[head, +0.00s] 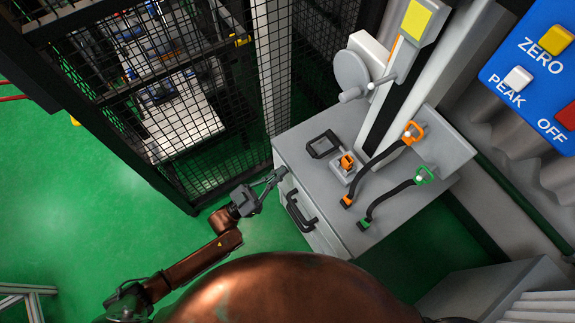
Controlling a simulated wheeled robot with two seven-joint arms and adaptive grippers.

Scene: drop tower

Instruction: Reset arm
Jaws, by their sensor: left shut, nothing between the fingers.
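My left arm (195,263) reaches in from the left, low in the head view. Its gripper (280,173) is shut and empty, with its fingertips near the left edge of the grey cabinet. I cannot tell whether they touch it. A black handle (300,212) sits on the cabinet front, to the right of and below the gripper. My right gripper is not in view.
The grey cabinet (308,180) carries a black frame (322,145), an orange clamp piece (347,162), and orange-ended and green-ended black straps. A black mesh cage (180,110) stands at left. A blue panel (535,75) is at upper right. Green floor (90,190) is clear at left.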

